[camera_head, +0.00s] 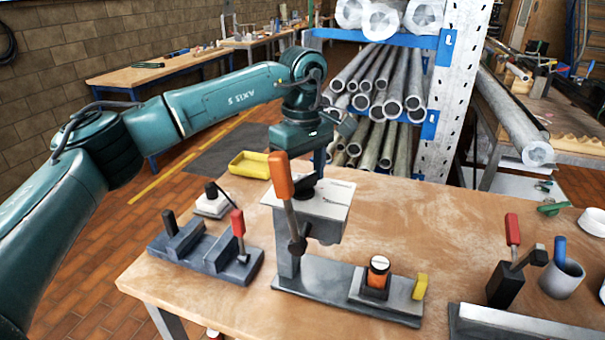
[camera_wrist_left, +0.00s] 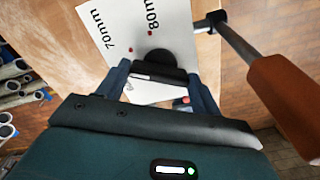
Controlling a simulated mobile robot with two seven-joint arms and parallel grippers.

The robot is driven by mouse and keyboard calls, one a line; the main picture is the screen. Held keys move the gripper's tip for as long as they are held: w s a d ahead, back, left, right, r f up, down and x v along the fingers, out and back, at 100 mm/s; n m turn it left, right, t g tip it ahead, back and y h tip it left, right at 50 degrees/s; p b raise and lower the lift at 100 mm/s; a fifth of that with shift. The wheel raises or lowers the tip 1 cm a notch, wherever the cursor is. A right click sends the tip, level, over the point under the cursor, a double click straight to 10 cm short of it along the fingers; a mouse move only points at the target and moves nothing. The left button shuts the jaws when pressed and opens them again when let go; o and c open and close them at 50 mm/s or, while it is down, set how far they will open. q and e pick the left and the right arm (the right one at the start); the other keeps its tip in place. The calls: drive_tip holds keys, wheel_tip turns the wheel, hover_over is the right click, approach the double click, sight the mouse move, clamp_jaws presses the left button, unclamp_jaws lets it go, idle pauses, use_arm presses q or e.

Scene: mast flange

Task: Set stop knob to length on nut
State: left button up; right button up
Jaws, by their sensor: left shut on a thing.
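The black stop knob (camera_wrist_left: 157,60) sits on a white scale plate (camera_wrist_left: 112,28). The plate reads 70mm and 80mm beside red dots; other marks are hidden. My left gripper (camera_wrist_left: 158,76) is shut on the knob. In the head view, my left gripper (camera_head: 312,182) reaches the top of the grey press (camera_head: 325,222) from behind, and the knob is mostly hidden. The press has a lever with an orange handle (camera_head: 282,176). An orange piece with a white top (camera_head: 379,267), perhaps the nut, stands in a holder on the press base. I cannot read a length on it. My right gripper is out of view.
A dark fixture with a red handle (camera_head: 238,223) stands left of the press. A yellow tray (camera_head: 250,165) lies behind. At right are another red-handled clamp (camera_head: 513,230) and a grey cup (camera_head: 562,279). A pipe rack (camera_head: 455,95) stands behind the wooden table.

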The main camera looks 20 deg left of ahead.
sight(302, 177)
use_arm(q)
drive_tip(key=n, duration=0.5)
drive_tip(key=shift+n, duration=0.3)
idle(0.5)
drive_tip(key=o, duration=1)
wheel_tip(302, 177, up, 13)
drive_tip(key=shift+r+b, duration=0.1)
drive_tip(key=shift+b, duration=0.5)
